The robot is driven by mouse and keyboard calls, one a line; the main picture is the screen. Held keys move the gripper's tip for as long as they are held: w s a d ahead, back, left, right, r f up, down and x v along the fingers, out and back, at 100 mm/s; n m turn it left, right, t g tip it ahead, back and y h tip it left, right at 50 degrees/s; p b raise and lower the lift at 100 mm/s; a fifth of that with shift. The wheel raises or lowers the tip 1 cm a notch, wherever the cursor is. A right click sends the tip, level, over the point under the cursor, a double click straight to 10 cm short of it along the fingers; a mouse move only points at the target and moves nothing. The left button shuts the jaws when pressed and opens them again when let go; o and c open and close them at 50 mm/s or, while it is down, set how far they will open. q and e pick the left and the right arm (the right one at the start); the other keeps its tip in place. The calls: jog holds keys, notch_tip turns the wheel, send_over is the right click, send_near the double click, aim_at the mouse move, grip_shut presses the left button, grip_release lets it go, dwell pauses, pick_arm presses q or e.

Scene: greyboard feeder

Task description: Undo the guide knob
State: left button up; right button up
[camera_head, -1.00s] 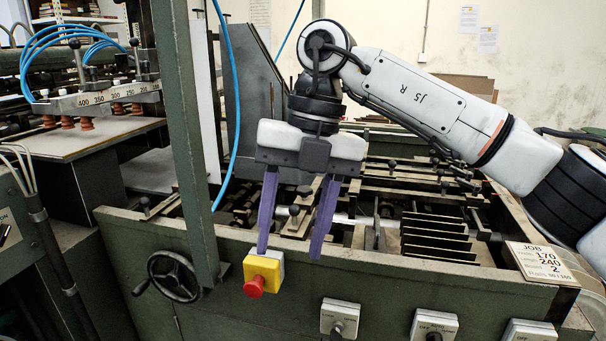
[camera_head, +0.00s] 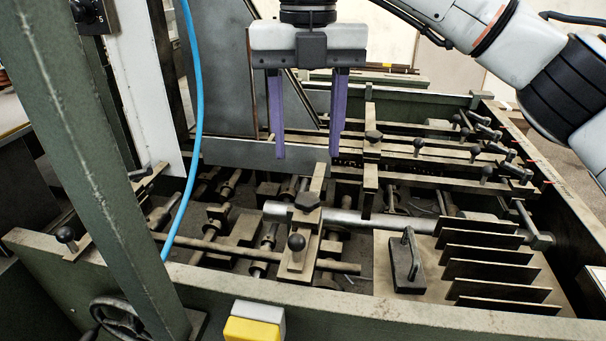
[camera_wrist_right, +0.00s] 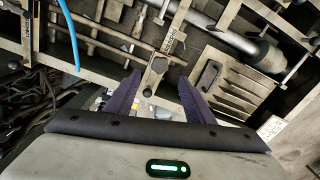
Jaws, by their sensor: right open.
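A dark lobed knob (camera_head: 307,201) sits on a flat metal guide bar (camera_head: 318,183) that lies across a round steel shaft. It also shows in the right wrist view (camera_wrist_right: 160,65), between the fingertips in the picture. A black ball-ended handle (camera_head: 296,242) stands at the near end of the same bar. A second dark knob (camera_head: 374,136) sits on another bar farther back. Which knob is the guide knob is not marked. My right gripper (camera_head: 308,158) is open and empty, its two purple fingers pointing down, apart from the near knob. My left gripper is out of view.
The green machine frame (camera_head: 400,310) surrounds the bed. A green post (camera_head: 95,170) and a blue hose (camera_head: 196,90) stand at the left. Thin upright plates (camera_head: 490,255) and a black handled block (camera_head: 405,262) lie right. A yellow switch box (camera_head: 252,325) is in front.

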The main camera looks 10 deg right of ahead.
aim_at(307, 197)
notch_tip(307, 197, down, 7)
jog(key=shift+s+f, duration=0.15)
jog(key=shift+f, duration=0.65)
jog(key=c, duration=1.1)
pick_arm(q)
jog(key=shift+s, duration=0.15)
